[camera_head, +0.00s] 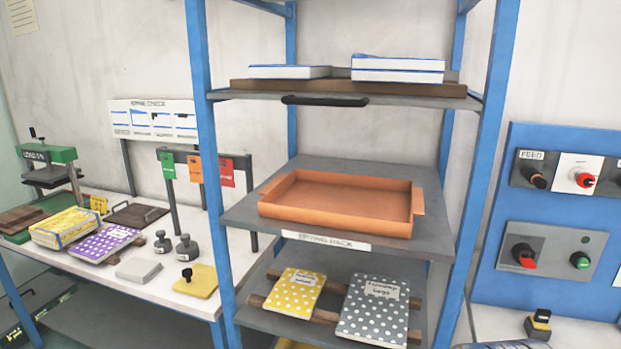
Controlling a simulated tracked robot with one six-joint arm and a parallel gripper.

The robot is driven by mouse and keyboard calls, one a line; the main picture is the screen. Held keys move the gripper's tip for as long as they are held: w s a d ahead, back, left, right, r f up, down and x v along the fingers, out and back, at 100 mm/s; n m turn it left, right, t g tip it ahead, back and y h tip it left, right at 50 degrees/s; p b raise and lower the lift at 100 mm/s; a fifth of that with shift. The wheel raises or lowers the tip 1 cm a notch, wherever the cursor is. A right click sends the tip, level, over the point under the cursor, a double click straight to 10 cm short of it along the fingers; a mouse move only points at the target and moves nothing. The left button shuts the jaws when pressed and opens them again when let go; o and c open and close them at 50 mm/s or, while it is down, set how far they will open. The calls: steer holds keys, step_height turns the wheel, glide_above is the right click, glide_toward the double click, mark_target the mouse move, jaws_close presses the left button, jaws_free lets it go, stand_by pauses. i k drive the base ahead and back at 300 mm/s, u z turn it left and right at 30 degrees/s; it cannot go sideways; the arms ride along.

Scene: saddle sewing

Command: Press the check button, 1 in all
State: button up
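I see no button labelled as the check button. A blue control panel (490,270) stands at the right. On it are a black-and-orange knob (535,177) under a label that reads FEED, a red control (585,180) on a white plate, a red knob (524,255) and a round green button (580,260). A board (153,118) at the back left has a heading that seems to end in CHECK, with no button visible on it. My gripper is not in view.
A blue-framed rack (204,130) stands mid-view, with an orange tray (335,203) on its middle shelf and patterned books below. The left bench holds a green press (50,165), books and dark weights (187,248). A small yellow-and-black object (538,323) sits below the panel.

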mark_target(582, 263)
steer(key=z, duration=1.35)
